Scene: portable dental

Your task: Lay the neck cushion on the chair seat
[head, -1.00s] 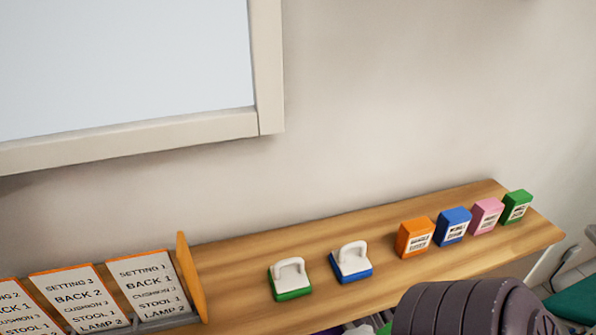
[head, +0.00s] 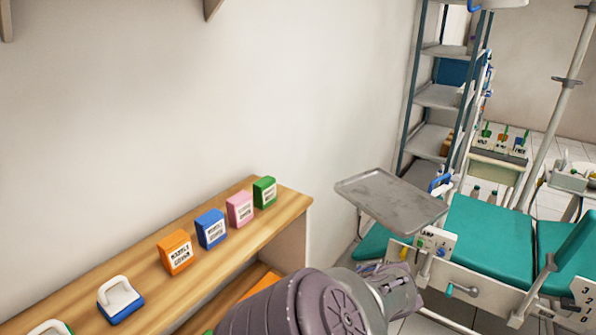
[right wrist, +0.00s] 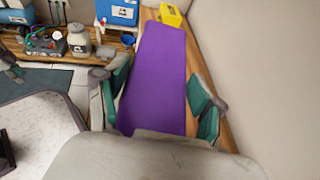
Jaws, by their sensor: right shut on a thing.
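In the right wrist view my right gripper (right wrist: 158,100) is shut on the long purple neck cushion (right wrist: 157,60), with a green-padded finger at each side of it. The cushion stretches away from the gripper over a wooden surface. In the head view the dental chair has green pads, with a flat seat section (head: 488,240) at the right. One of my arms crosses the bottom of the head view; its end is partly cut off, and no cushion can be made out there. My left gripper is not seen.
The wooden shelf (head: 288,203) along the wall bears several coloured boxes. A metal rack (head: 436,97) stands behind the chair. The wrist view shows a yellow bin (right wrist: 171,15) beyond the cushion.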

